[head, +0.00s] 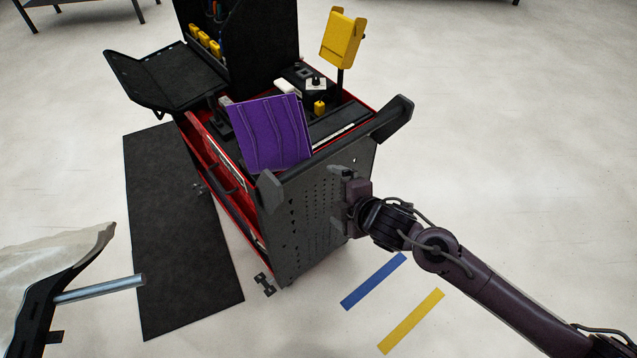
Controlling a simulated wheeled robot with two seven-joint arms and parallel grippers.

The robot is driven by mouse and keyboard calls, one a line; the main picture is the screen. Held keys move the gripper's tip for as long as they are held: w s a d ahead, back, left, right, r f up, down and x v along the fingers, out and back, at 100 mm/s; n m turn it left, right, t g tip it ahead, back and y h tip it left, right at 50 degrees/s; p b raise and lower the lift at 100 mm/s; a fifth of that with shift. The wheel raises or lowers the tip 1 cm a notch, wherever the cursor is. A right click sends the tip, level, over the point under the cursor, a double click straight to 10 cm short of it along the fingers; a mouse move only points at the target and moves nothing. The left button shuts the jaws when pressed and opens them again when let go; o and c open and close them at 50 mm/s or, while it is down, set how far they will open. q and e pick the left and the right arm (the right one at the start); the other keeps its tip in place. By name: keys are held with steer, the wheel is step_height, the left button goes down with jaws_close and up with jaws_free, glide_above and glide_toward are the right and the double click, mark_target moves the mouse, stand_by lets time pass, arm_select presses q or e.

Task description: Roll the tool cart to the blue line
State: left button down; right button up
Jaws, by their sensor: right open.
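The tool cart (305,220) is black and red with a perforated dark side panel facing me and dark handle brackets at its top corners. It stands upright on the floor. The blue line (373,281) is a short strip on the floor just in front of the cart's near right side. My right gripper (340,203) is open at the perforated panel, near its right edge. I cannot tell whether its fingers touch the panel. My left gripper is not in view.
A yellow line (411,321) lies nearer than the blue one. A black mat (180,260) lies along the cart's left. A purple folder (271,134) and a yellow holder (342,38) are on the cart. At lower left is a metal rod (100,289) with pale sheeting. The right floor is clear.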

mark_target(290, 179)
steer(key=s+a+r+n+y, duration=0.2)
steer(key=s+a+r+n, duration=0.3)
steer(key=r, duration=0.4)
steer(key=shift+m, duration=0.3)
steer(key=b+x, duration=0.4)
steer(key=x, duration=0.5)
steer(key=shift+w+a+f, duration=0.1)
steer(key=shift+w+f, duration=0.15)
steer(key=shift+f, duration=0.1)
steer(key=shift+w+a+f, duration=0.2)
steer(key=shift+w+a, duration=0.2)
steer(key=shift+w, duration=0.05)
jaws_close()
